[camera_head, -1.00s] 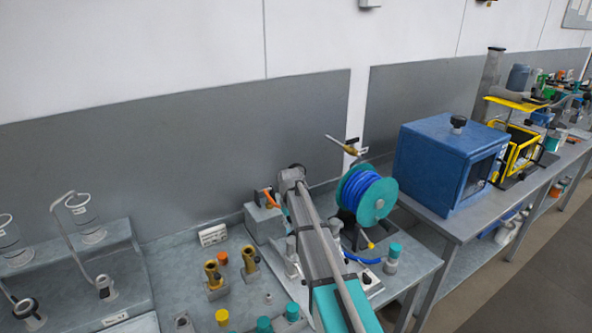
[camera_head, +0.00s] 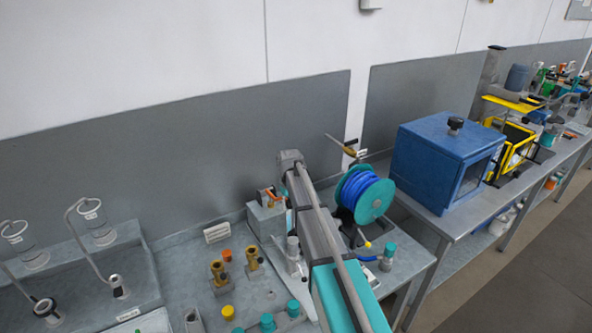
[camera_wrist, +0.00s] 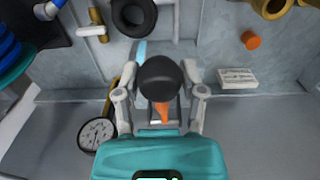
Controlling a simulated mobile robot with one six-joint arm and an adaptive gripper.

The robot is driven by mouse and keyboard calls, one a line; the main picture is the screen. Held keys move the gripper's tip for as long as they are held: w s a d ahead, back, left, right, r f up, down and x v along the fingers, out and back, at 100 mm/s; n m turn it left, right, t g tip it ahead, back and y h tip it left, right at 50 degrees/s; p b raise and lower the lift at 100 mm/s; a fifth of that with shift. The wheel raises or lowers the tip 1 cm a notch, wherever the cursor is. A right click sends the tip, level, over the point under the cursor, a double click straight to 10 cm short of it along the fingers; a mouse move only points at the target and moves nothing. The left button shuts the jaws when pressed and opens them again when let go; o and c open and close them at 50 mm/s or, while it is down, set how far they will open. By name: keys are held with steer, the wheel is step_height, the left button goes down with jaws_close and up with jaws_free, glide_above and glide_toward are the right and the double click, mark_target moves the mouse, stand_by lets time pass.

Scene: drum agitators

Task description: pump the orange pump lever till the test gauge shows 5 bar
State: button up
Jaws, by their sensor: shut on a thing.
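The orange pump lever (camera_wrist: 162,113) with its round black knob (camera_wrist: 159,78) is in the middle of the wrist view. My gripper (camera_wrist: 160,92) has one finger on each side of it and is shut on it. In the head view a small part of the orange lever (camera_head: 272,194) shows beside my arm's end, above a grey block (camera_head: 266,217). The round white test gauge (camera_wrist: 98,133) is left of my gripper in the wrist view. Its needle is too small to read surely.
A blue hose reel (camera_head: 370,196) stands close right of my arm, and a blue box (camera_head: 449,163) stands farther right. Brass fittings (camera_head: 218,272), an orange cap (camera_wrist: 250,40) and a white label block (camera_wrist: 237,78) are nearby.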

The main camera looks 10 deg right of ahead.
step_height(320, 180, up, 3)
steer(key=shift+d+f+p, duration=0.1)
steer(key=shift+f+p, duration=0.1)
steer(key=shift+p, duration=0.6)
steer(key=r+p, duration=0.2)
steer(key=r, duration=0.1)
steer(key=shift+s, duration=0.3)
steer(key=shift+w+r+p, duration=0.25)
steer(key=shift+r+p, duration=0.2)
steer(key=shift+p, duration=0.35)
steer(key=shift+s+r, duration=0.1)
steer(key=shift+r, duration=0.1)
steer(key=shift+f, duration=0.1)
steer(key=shift+s+f, duration=0.2)
steer(key=shift+s, duration=0.05)
steer(key=s+f+m+b, duration=0.1)
steer(key=s+f+b, duration=0.3)
steer(key=s, duration=0.5)
steer(key=s+f+m+b, duration=0.1)
steer(key=s+f+b, duration=0.4)
steer(key=s, duration=0.5)
steer(key=s+f+m+b, duration=0.1)
steer(key=s+f+b, duration=0.4)
steer(key=s, duration=0.4)
steer(key=shift+s+a+f+m+b, duration=0.2)
steer(key=shift+s+a+m+b, duration=0.1)
steer(key=shift+s+a+b, duration=0.1)
